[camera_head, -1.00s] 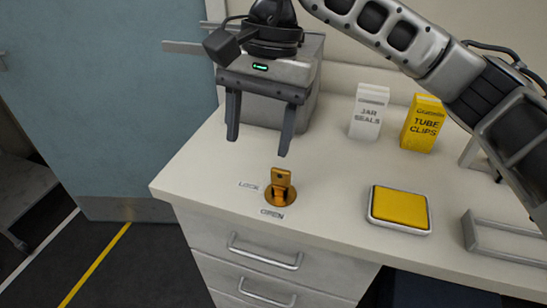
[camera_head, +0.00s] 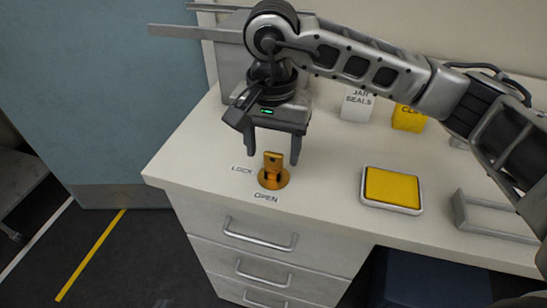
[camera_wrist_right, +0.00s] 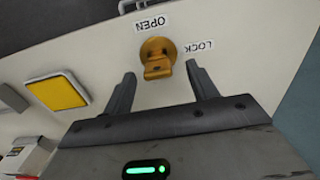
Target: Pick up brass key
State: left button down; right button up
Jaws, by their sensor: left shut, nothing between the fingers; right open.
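The brass key (camera_head: 273,161) stands upright in a round brass lock plate (camera_head: 280,181) near the front left of the desk. The key also shows in the right wrist view (camera_wrist_right: 157,69), between and just beyond the fingertips. My right gripper (camera_head: 272,159) is open, points down and is right by the key, with its fingers on either side in the picture. The same gripper shows in the right wrist view (camera_wrist_right: 161,74) with nothing between its fingers. I cannot tell whether a finger touches the key. My left gripper is not in view.
LOCK (camera_head: 242,169) and OPEN (camera_head: 266,197) labels lie beside the plate. A yellow pad in a pale frame (camera_head: 392,187) lies to the right. White (camera_head: 357,105) and yellow (camera_head: 409,118) boxes stand behind. A grey box (camera_head: 232,65) stands behind my gripper. Drawers are below.

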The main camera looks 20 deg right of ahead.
aim_at(273, 153)
jog(key=shift+s+f+p, duration=0.15)
jog(key=shift+f+p, duration=0.15)
jog(key=shift+f, duration=1.65)
jog(key=c, duration=1.1)
jog(key=shift+r, duration=0.15)
